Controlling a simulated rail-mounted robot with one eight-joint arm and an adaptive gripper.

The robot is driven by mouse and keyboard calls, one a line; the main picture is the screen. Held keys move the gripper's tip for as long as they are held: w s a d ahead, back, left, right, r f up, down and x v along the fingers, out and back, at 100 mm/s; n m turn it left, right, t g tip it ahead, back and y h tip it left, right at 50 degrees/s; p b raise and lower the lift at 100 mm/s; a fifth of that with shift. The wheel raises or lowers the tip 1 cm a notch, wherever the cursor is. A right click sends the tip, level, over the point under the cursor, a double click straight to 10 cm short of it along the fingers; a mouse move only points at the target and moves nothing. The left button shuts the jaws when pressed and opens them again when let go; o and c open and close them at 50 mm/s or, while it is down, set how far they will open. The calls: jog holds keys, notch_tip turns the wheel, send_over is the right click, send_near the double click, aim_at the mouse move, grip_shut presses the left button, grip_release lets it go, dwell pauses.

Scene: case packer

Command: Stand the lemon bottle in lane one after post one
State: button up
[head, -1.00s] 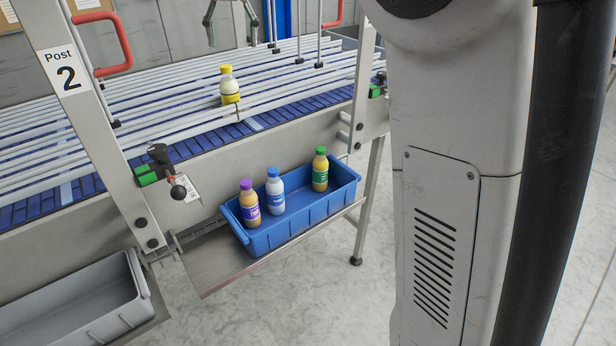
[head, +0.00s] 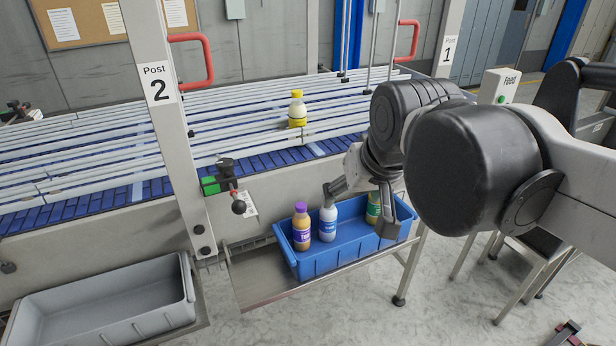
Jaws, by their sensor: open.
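The lemon bottle (head: 297,110), with a yellow cap and yellow label, stands upright among the white lane rails on the conveyor, between post 2 (head: 163,100) and post 1 (head: 447,52). I cannot tell which lane it is in. My gripper (head: 360,208) is open, low over the blue crate, to the right of and below the lemon bottle and well apart from it. One finger is near the white bottle, and the other is by the green-labelled bottle (head: 373,208), which is partly hidden. I cannot tell whether the fingers touch either bottle.
The blue crate (head: 320,263) sits on a shelf in front of the conveyor, holding a purple-capped bottle (head: 302,228), a white bottle (head: 328,222) and the green-labelled one. A grey empty crate (head: 100,305) is at lower left. Red handles (head: 208,60) and thin rods rise over the lanes.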

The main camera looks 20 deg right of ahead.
jog(key=s+f+t, duration=0.1)
jog(key=s+f, duration=0.5)
jog(key=f, duration=0.1)
jog(key=shift+n, duration=0.3)
notch_tip(320, 180, down, 12)
jog(key=b, duration=1.1)
jog(key=shift+r+b, duration=0.25)
jog(key=shift+b, duration=0.1)
jog(key=shift+c, duration=0.5)
